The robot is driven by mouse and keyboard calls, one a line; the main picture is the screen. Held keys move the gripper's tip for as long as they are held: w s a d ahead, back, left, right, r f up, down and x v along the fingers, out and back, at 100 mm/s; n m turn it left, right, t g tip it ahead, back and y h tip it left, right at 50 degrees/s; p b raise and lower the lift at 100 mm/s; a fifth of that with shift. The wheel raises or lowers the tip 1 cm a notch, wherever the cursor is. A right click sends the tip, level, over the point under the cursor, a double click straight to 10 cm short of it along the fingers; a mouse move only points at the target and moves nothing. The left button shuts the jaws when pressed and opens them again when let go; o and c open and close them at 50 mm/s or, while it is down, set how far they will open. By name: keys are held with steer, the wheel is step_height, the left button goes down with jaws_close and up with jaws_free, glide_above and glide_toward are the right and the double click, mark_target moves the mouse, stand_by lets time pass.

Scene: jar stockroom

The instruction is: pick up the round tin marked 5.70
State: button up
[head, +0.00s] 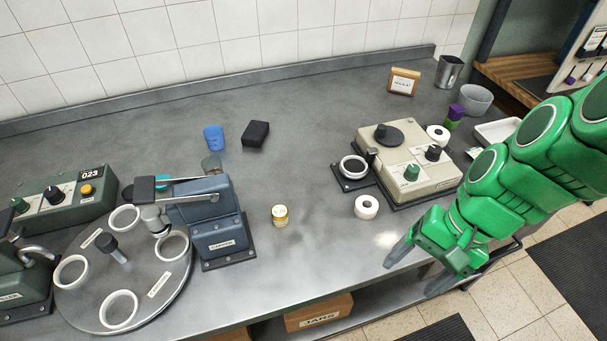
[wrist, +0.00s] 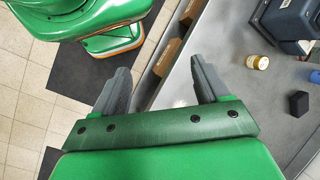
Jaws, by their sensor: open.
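A small round gold tin with a pale label (head: 280,215) stands on the grey metal counter (head: 310,170), right of the blue machine. Its marking is too small to read, and I see no legible 5.70 anywhere. It also shows in the wrist view (wrist: 258,62), lying to the right of my gripper. My gripper (head: 418,268) is at the counter's front edge, right of the tin and well apart from it. In the wrist view its two fingers (wrist: 160,68) are spread with nothing between them.
A blue machine (head: 218,225) stands left of the tin, beside a round turntable (head: 85,270) with white rings. A beige device (head: 405,160) and a white roll (head: 366,207) stand to the right. A blue cup (head: 213,138) and black block (head: 255,134) are behind. Counter around the tin is clear.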

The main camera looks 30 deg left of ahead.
steer(key=w+a+f+m+g+y, duration=0.2)
steer(key=w+a+f+y, duration=0.1)
steer(key=a, duration=0.5)
steer(key=w+a+f+m+g+y, duration=0.1)
steer(key=w+a+f+m+y, duration=0.15)
steer(key=a, duration=0.65)
steer(key=m+y, duration=0.2)
steer(key=m, duration=0.2)
glide_toward(273, 216)
steer(key=s+d+r, duration=0.1)
steer(key=s+d, duration=0.1)
steer(key=s, duration=0.1)
steer(key=w+a+f+m, duration=0.1)
steer(key=a+f, duration=0.1)
steer(key=f, duration=0.1)
steer(key=w+a+f+m+y, duration=0.1)
steer(key=a, duration=0.1)
steer(key=shift+w+f+m, duration=0.3)
steer(key=shift+m, duration=0.05)
steer(key=shift+x, duration=3.9)
steer(key=shift+w+a+r, duration=0.1)
steer(key=shift+w+r, duration=0.05)
steer(key=shift+w, duration=0.05)
steer(key=shift+c, duration=0.4)
steer(key=c, duration=1)
